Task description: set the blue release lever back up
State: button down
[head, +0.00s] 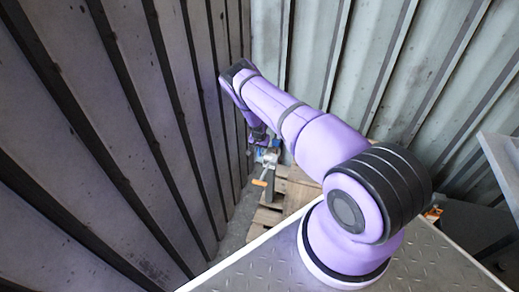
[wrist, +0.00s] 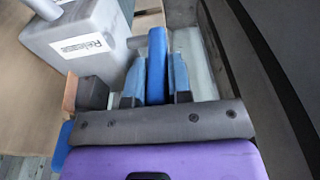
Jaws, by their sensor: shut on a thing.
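The blue release lever (wrist: 157,58) shows in the wrist view as a blue bar beside a grey box (wrist: 85,50) with a white label reading "Release". A short grey shaft runs from the box toward the lever. My gripper (wrist: 157,78) is shut on the lever, with one blue finger on each side of it. The lever's lower part is hidden between the fingers and behind the gripper body. In the head view my gripper (head: 260,136) is small, at the far end of my arm by the left wall. The lever cannot be made out there.
In the head view a ribbed wall (head: 120,130) stands close along the left, and another closes the back. A wooden pallet (head: 292,190) lies below my arm. An orange-handled part (head: 260,182) sticks out just below my gripper. A dark wall (wrist: 280,60) fills the wrist view's right side.

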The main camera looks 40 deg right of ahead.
dwell(0.5)
jog(key=c, duration=1.3)
grip_release()
jog(key=r, duration=0.7)
jog(key=a+r, duration=0.1)
jog(key=r, duration=0.2)
jog(key=shift+s+r, duration=0.3)
jog(key=shift+s, duration=0.05)
